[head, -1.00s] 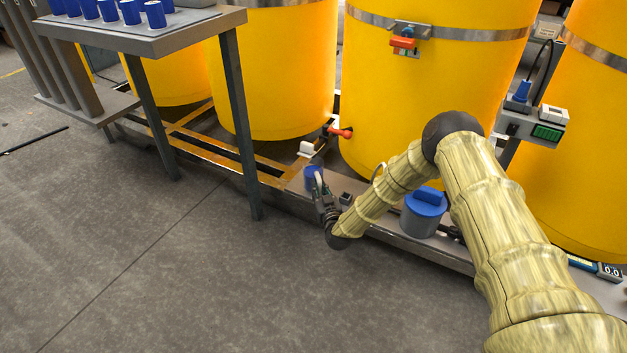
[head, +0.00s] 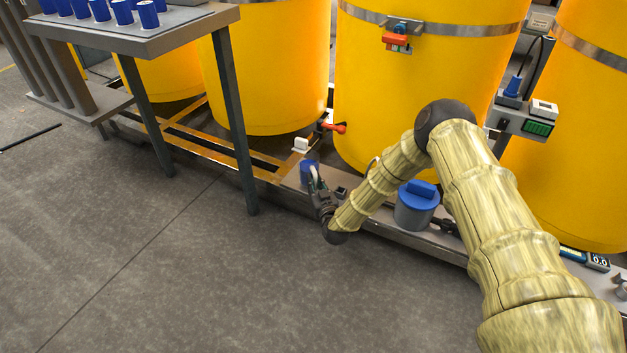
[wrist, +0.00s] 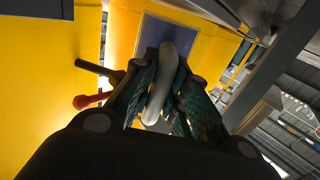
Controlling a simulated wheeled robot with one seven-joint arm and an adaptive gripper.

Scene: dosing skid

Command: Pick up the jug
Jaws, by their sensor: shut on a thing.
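The jug (head: 307,170) is small and blue, low beside the skid's edge below the yellow tanks in the head view. Its pale curved handle shows in the wrist view (wrist: 160,88), running between the two fingers. My gripper (head: 316,187) is shut on that handle in the head view; it also shows in the wrist view (wrist: 160,90). The jug's underside is hidden, so I cannot tell whether it rests on the skid. The jug's body shows partly behind the fingers in the wrist view.
A red-handled valve (head: 335,127) sticks out close above the jug. A grey pot with a blue lid (head: 417,205) stands on the skid to the right. A grey table (head: 150,42) bears several blue cups at upper left. The floor in front is clear.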

